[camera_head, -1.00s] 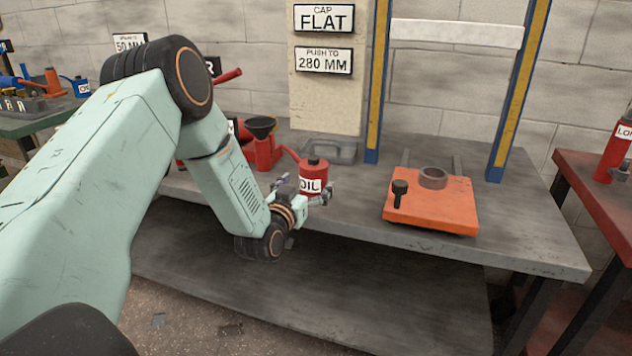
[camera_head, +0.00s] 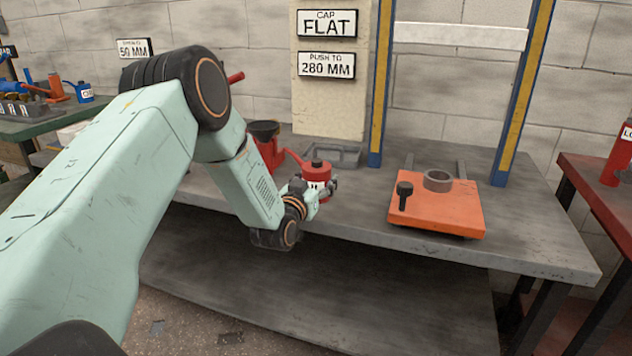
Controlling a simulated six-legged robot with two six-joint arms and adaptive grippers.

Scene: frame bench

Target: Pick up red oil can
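My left gripper reaches in from the left at the can's front. Its fingers are spread, one on each side of the can, and I see no clear contact. My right gripper is not in view.
A red funnel-topped can (camera_head: 268,150) stands just behind to the left, and a grey tray (camera_head: 345,156) lies behind. An orange plate (camera_head: 450,212) with a ring and knob sits to the right. Blue-and-yellow posts (camera_head: 381,90) rise at the back.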

